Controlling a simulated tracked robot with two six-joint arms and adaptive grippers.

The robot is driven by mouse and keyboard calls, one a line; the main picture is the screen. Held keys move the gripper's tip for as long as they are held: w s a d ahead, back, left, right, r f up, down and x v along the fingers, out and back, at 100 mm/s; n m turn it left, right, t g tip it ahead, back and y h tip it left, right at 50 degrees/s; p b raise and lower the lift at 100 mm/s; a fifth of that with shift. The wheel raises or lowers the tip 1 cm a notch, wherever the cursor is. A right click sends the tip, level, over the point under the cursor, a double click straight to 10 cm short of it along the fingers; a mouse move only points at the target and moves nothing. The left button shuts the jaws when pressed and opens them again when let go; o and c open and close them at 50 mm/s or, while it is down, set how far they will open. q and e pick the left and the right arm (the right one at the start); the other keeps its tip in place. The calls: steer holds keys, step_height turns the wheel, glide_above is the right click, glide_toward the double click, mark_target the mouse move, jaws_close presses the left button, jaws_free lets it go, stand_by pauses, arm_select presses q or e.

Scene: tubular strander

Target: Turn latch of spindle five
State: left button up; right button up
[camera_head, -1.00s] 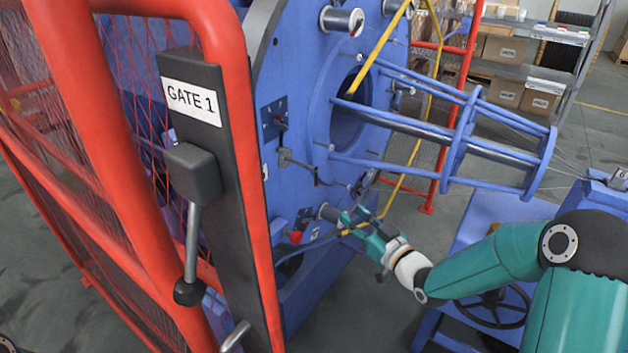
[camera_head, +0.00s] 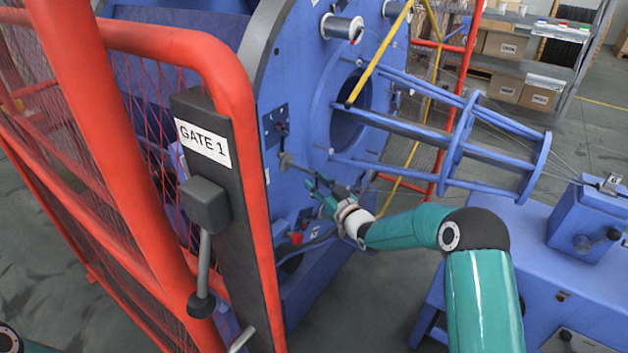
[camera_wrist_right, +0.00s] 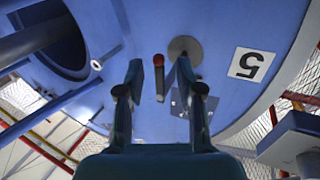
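In the right wrist view, a small lever with a red tip (camera_wrist_right: 159,74), which looks like the latch, stands on the blue disc between my finger lines. In the head view, my right gripper (camera_head: 322,192) is close to the disc face, below the dark central opening; the latch is hard to make out there. My left gripper is out of view.
The red mesh gate with the "GATE 1" post (camera_head: 205,150) stands at the left. A blue tubular frame (camera_head: 455,150) projects from the disc above my right arm. A blue machine block (camera_head: 590,215) is at the right. Shelves with boxes (camera_head: 520,70) are behind.

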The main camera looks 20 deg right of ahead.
steer(key=shift+w+a, duration=0.15)
steer(key=shift+w, duration=0.2)
